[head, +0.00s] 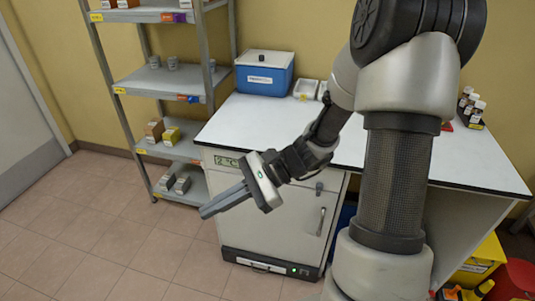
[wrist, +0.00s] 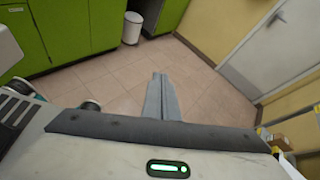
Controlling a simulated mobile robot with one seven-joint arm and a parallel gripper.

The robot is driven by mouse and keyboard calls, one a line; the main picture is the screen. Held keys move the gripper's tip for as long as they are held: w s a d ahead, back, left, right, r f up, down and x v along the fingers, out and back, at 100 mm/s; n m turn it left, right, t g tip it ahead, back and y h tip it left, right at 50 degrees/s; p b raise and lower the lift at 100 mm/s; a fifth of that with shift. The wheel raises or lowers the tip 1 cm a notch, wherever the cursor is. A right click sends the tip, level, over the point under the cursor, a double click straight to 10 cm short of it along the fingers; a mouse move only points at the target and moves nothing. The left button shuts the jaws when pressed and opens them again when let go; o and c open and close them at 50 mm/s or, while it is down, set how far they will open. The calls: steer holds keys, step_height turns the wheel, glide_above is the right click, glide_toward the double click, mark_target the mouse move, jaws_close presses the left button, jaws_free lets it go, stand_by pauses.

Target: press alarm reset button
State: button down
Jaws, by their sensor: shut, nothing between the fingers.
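My gripper (head: 203,212) is shut and empty. In the head view it points left and down, in front of the white cabinet (head: 270,225) under the bench. In the wrist view its closed fingers (wrist: 160,78) point out over open tiled floor. I cannot make out an alarm reset button for certain in either view. The cabinet has a dark base strip (head: 250,264) with a small green light (head: 293,270) near its right end.
A white bench top (head: 240,125) carries a blue cooler box (head: 264,74) and dark bottles (head: 470,105). A grey shelf rack (head: 140,85) stands left. Yellow and red containers (head: 487,262) sit at lower right. Green cabinets (wrist: 80,25) and a white bin (wrist: 132,28) line the far side.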

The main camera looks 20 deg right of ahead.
steer(key=w+d+f+m+t+y+b, duration=0.3)
steer(key=w+d+f+m+t, duration=0.2)
steer(key=w+f+m+t, duration=0.3)
steer(key=w+d+f+m+t+h+b, duration=0.2)
steer(key=d+f+m+t+h, duration=0.4)
steer(key=d+m, duration=0.4)
steer(key=w+d+f+m+t+h+b, duration=0.3)
steer(key=d+f+m+t+h, duration=0.2)
steer(key=d+f+m, duration=0.4)
steer(key=m+h, duration=0.1)
steer(key=m, duration=0.2)
steer(key=shift+w+d+f+t, duration=0.15)
steer(key=shift+w+d+t, duration=0.25)
steer(key=w+d+b, duration=0.3)
steer(key=w+d, duration=0.2)
steer(key=w, duration=0.2)
steer(key=shift+w, duration=0.15)
steer(key=shift+w, duration=0.1)
steer(key=shift+w+d, duration=0.15)
steer(key=shift+w, duration=0.05)
